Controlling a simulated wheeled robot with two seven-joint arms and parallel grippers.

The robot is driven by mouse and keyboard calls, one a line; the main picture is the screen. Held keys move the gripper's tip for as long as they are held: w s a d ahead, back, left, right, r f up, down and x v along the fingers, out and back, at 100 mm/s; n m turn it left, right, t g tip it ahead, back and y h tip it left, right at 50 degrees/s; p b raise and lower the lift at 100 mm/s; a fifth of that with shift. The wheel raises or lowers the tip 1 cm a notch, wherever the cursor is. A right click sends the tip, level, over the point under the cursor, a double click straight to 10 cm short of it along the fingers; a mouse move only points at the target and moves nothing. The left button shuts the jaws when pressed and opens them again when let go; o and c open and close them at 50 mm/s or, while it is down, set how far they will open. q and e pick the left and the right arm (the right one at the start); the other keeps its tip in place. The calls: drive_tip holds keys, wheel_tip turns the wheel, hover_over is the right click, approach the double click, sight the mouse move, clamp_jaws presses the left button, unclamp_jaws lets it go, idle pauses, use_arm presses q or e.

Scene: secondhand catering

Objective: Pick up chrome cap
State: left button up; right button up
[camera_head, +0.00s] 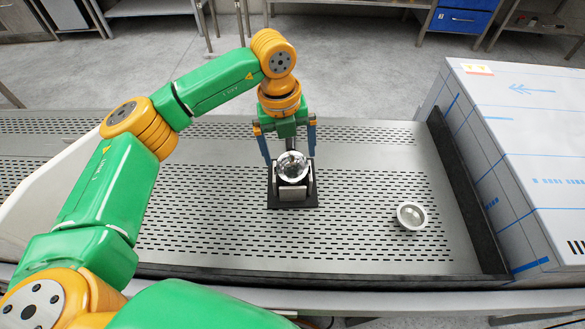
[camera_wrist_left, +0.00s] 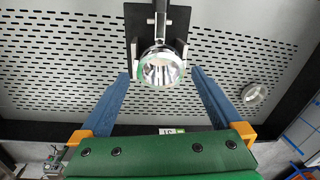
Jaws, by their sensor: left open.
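The chrome cap (camera_head: 293,166) is a shiny, rounded, mirror-like piece on a black stand with pale side blocks (camera_head: 293,194), near the middle of the perforated metal surface. In the left wrist view the cap (camera_wrist_left: 160,68) shows at top centre, in front of the black stand (camera_wrist_left: 133,30). My left gripper (camera_head: 290,158) points down at the cap with its blue fingers apart, one on each side. In the left wrist view the open fingers (camera_wrist_left: 160,74) flank the cap with gaps on both sides. My right gripper is not in view.
A small round silver cup (camera_head: 411,216) lies to the right on the perforated metal surface (camera_head: 220,215). A dark raised edge (camera_head: 465,190) and a large wrapped white box (camera_head: 520,150) bound the right side. The surface around the stand is otherwise clear.

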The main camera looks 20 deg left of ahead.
sight(291, 167)
use_arm(q)
wheel_tip(291, 167, down, 3)
drive_tip(key=shift+d+r, duration=0.1)
drive_tip(key=shift+d, duration=0.05)
drive_tip(key=c, duration=0.8)
wheel_tip(291, 167, up, 11)
drive_tip(key=w+d+n+h+p, duration=0.1)
drive_tip(key=w+n+p, duration=0.1)
drive_tip(key=n+p, duration=1.05)
drive_tip(key=shift+c, duration=0.2)
drive_tip(key=f+n+p, duration=0.1)
drive_tip(key=n+p, duration=0.1)
drive_tip(key=s+a+f+n+p, duration=0.1)
drive_tip(key=f+p, duration=0.1)
drive_tip(key=s+f+n+t+h+p, duration=0.1)
drive_tip(key=n+p, duration=0.1)
drive_tip(key=p, duration=0.1)
drive_tip(key=shift+s+a+f+n, duration=0.2)
drive_tip(key=shift+a+f+n, duration=0.1)
drive_tip(key=shift+f+n, duration=0.05)
wheel_tip(291, 167, down, 4)
drive_tip(key=b, duration=0.4)
drive_tip(key=shift+f+b, duration=0.25)
drive_tip(key=shift+b, duration=0.05)
drive_tip(key=shift+f+b, duration=0.65)
drive_tip(key=shift+f, duration=0.35)
